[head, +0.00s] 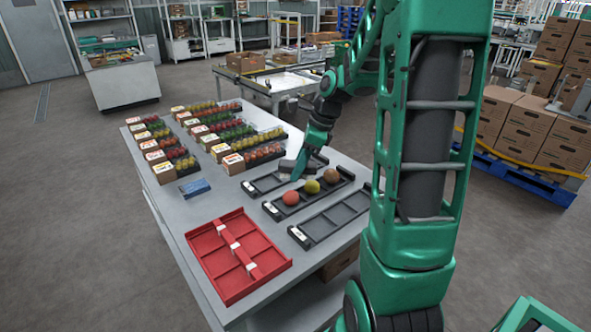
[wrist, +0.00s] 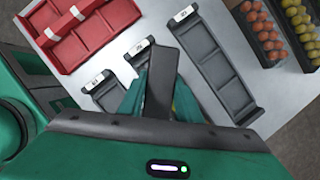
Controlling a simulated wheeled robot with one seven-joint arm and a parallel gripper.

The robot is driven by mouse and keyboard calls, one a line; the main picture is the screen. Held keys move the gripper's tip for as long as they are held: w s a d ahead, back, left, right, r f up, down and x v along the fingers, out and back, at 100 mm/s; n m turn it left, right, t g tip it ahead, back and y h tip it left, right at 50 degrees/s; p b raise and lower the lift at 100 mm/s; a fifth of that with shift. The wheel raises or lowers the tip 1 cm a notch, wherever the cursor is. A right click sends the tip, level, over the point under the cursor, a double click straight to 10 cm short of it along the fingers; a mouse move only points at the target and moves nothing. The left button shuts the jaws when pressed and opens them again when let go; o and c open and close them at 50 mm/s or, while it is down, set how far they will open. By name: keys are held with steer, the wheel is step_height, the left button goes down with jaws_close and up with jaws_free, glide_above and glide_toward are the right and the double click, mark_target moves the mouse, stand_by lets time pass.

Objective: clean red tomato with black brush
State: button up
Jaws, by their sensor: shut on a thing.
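The red tomato (head: 290,198) sits in the left compartment of the middle black tray (head: 273,211). A yellow-green tomato (head: 312,187) and a brown tomato (head: 331,176) share that tray. My gripper (head: 299,167) is shut on the black brush (head: 287,166), a dark block held above the far black tray (head: 262,187), behind and apart from the red tomato. In the wrist view the brush (wrist: 160,85) lies between my teal fingers and hides much of the middle tray. The red tomato cannot be seen there.
An empty black tray (head: 335,217) lies nearest, right of a red divided tray (head: 215,264). A small blue item (head: 195,187) lies left of the trays. Several tomato packs (head: 237,163) fill the table's far left.

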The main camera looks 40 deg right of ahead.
mark_target(294, 193)
steer(key=shift+f, duration=0.1)
steer(key=shift+x, duration=2.8)
steer(key=shift+a+f, duration=0.1)
steer(key=shift+f, duration=0.35)
steer(key=shift+s, duration=0.1)
steer(key=shift+s+d, duration=0.7)
steer(key=shift+d, duration=0.1)
steer(key=shift+c, duration=0.5)
steer(key=shift+a+f, duration=0.1)
steer(key=shift+w+a, duration=1.5)
steer(key=shift+a, duration=0.05)
